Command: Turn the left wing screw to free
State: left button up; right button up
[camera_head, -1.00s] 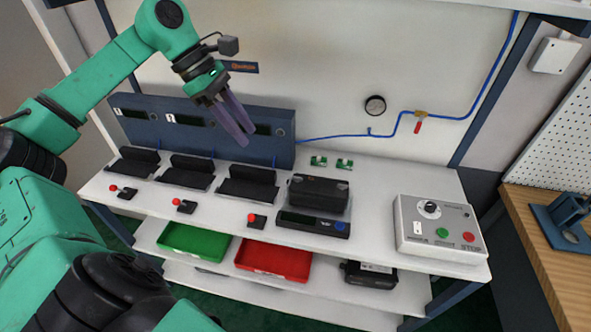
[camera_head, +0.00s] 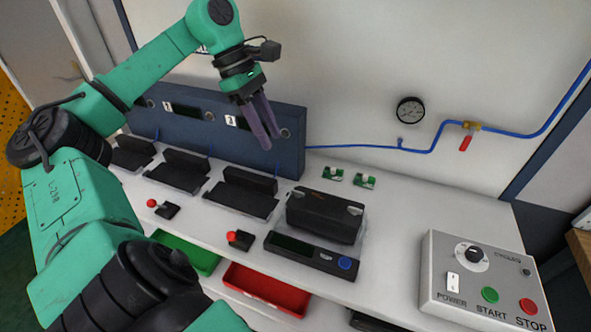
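The black positioner box (camera_head: 322,216) sits on the white bench, right of the middle, behind a dark device with a blue button (camera_head: 345,264). Small grey wing screws show at its top: the left wing screw (camera_head: 298,193) and the right wing screw (camera_head: 355,210). They are too small for me to tell how they are turned. My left gripper (camera_head: 271,141) hangs above and behind the box, to its left, in front of the blue panel. Its two purple fingers point down, a little apart, with nothing between them. My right gripper is not in view.
Black stands (camera_head: 241,195) line the bench left of the box, before the blue panel (camera_head: 291,150). Red-knobbed switches (camera_head: 240,239) stand in front. Two green parts (camera_head: 364,181) lie behind the box. A control box (camera_head: 485,280) stands right, with clear bench between. A gauge (camera_head: 410,110) is on the wall.

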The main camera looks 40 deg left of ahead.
pick_arm(q)
jog(key=b, duration=0.3)
send_near(297, 191)
jog(key=b+x, duration=0.2)
jog(key=x, duration=0.5)
jog(key=shift+d+f+b, duration=0.25)
jog(key=shift+f+b, duration=0.05)
jog(key=shift+f, duration=0.25)
grip_shut()
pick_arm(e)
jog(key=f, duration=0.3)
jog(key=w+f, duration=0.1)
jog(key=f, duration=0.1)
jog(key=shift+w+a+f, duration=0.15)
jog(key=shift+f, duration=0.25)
